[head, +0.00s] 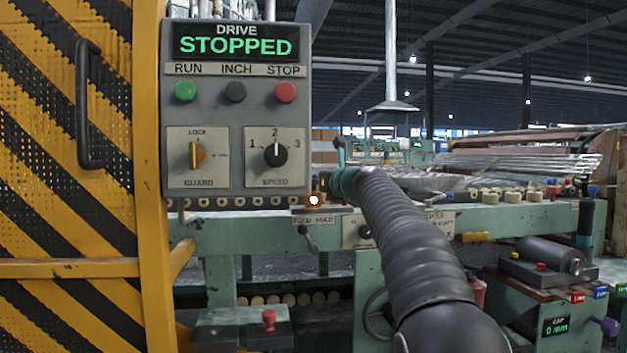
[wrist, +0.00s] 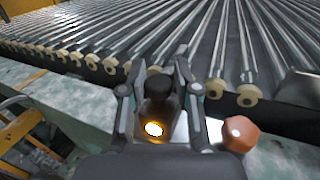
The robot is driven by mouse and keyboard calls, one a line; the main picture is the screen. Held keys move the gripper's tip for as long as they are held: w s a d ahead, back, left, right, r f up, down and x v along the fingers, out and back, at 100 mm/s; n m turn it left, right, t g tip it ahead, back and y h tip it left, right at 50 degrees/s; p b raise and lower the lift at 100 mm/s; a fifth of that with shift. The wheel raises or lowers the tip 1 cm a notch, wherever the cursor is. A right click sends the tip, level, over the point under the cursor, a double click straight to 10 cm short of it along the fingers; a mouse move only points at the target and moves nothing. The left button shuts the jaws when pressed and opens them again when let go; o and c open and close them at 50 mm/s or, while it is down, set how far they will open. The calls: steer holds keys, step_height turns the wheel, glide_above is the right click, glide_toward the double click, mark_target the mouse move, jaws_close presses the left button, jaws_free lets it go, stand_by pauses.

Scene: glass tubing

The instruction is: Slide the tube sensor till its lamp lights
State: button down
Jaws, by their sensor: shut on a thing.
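The tube sensor (wrist: 158,86) is a dark upright body between the fingers of my gripper (wrist: 157,95) in the wrist view. My gripper is shut on it. Its round lamp (wrist: 153,129) glows white with an orange rim. In the head view the glowing lamp (head: 314,200) shows at the rail, just left of my gripper (head: 338,184), whose fingers are mostly hidden by my arm. The glass tubes (wrist: 150,35) lie side by side on pale rollers beyond the sensor.
An orange-red faceted knob (wrist: 240,133) sits right of my gripper. A control panel (head: 237,110) reads DRIVE STOPPED. A striped yellow guard (head: 65,180) stands at the left. A bench with a black cylinder device (head: 547,257) is at the lower right.

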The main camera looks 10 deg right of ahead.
steer(key=shift+a+r+p, duration=0.15)
steer(key=shift+a+p, duration=0.15)
steer(key=shift+p, duration=0.2)
steer(key=c, duration=0.9)
jaws_free()
steer(key=shift+a, duration=0.1)
steer(key=v, duration=1.2)
steer(key=shift+f, duration=0.25)
